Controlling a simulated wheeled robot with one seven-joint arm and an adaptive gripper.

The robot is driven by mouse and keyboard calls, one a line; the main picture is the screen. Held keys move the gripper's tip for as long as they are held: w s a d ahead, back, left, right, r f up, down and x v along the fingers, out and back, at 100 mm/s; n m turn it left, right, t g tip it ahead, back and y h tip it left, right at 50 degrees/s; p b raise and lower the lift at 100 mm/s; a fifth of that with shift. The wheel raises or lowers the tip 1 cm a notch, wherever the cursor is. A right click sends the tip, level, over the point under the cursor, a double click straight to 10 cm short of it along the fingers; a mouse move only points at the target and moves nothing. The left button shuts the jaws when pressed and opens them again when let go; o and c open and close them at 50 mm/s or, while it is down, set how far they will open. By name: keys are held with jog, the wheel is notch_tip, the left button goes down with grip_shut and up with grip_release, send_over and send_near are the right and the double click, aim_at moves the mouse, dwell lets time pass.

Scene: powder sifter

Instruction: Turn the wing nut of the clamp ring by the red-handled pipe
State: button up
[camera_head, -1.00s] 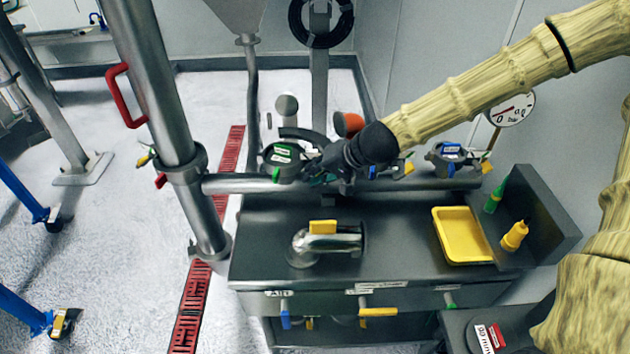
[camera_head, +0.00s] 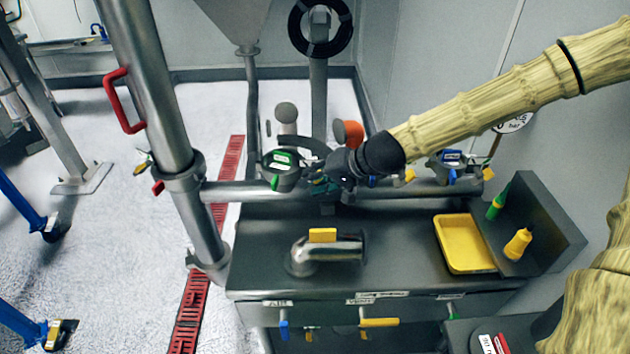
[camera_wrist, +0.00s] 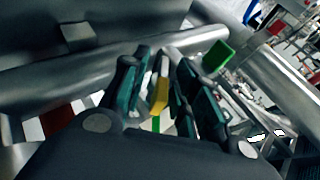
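The steel pipe (camera_head: 150,75) with the red handle (camera_head: 122,100) stands at the left in the head view. A clamp ring (camera_head: 184,174) circles it where the horizontal pipe joins. A small red piece (camera_head: 158,188) sticks out at the ring's left side; it looks like the wing nut. My gripper (camera_head: 325,182) is right of the ring, over the horizontal pipe and apart from the ring. In the wrist view my gripper (camera_wrist: 160,85) has its fingers apart. A yellow piece (camera_wrist: 160,97) shows in the gap; whether it lies between the fingers or beyond cannot be told.
A green-labelled valve (camera_head: 283,166) sits just left of my gripper, and an orange knob (camera_head: 348,133) behind it. The bench below holds a steel elbow (camera_head: 325,250), a yellow tray (camera_head: 463,243) and a yellow bottle (camera_head: 518,242). Floor at left is mostly open.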

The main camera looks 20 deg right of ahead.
jog(key=shift+r, duration=0.2)
notch_tip(320, 180, up, 8)
jog(key=shift+a+r, duration=0.1)
jog(key=shift+r, duration=0.75)
dwell(0.3)
